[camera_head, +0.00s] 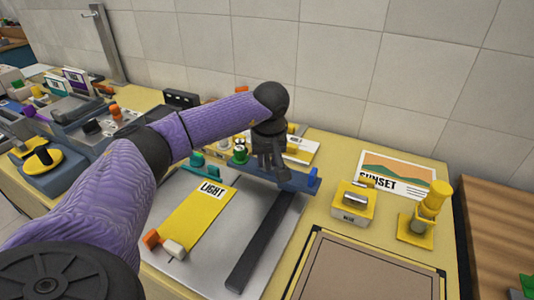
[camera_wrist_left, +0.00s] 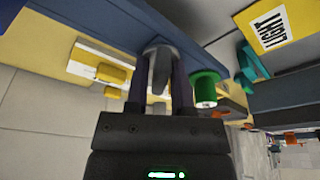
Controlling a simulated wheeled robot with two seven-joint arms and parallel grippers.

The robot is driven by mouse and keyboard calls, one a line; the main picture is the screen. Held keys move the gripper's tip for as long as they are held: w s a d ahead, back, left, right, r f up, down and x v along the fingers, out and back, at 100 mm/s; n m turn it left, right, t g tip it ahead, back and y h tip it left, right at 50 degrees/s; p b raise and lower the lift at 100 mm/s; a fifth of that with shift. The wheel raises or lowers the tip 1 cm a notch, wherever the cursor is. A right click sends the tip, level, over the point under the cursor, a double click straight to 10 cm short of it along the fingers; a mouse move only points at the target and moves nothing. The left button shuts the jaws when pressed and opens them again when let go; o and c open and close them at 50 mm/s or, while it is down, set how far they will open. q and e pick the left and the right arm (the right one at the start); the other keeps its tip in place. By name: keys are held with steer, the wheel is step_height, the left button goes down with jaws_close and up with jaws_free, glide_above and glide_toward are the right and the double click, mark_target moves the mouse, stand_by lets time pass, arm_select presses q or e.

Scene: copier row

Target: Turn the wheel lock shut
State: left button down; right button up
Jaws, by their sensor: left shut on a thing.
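My left gripper (camera_head: 272,172) reaches down at the far end of the grey plate, beside a blue bar (camera_head: 297,181). In the left wrist view its two dark fingers (camera_wrist_left: 158,85) are shut on a grey rounded piece (camera_wrist_left: 159,62) at the blue bar (camera_wrist_left: 120,30), which I take to be the wheel lock. The fingers hide much of it, so I cannot tell how far it is turned. A green knob (camera_wrist_left: 205,88) stands just beside the fingers; it also shows in the head view (camera_head: 240,153). My right gripper is not in view.
A yellow LIGHT sheet (camera_head: 195,218) lies on the grey plate (camera_head: 222,240), beside a dark bar (camera_head: 262,240). A yellow block (camera_head: 353,208), a yellow stamp-like piece (camera_head: 416,232) and a SUNSET card (camera_head: 399,176) are at the right. The tiled wall (camera_head: 330,80) stands behind.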

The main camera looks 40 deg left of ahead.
arm_select(q)
steer(key=shift+n, duration=0.4)
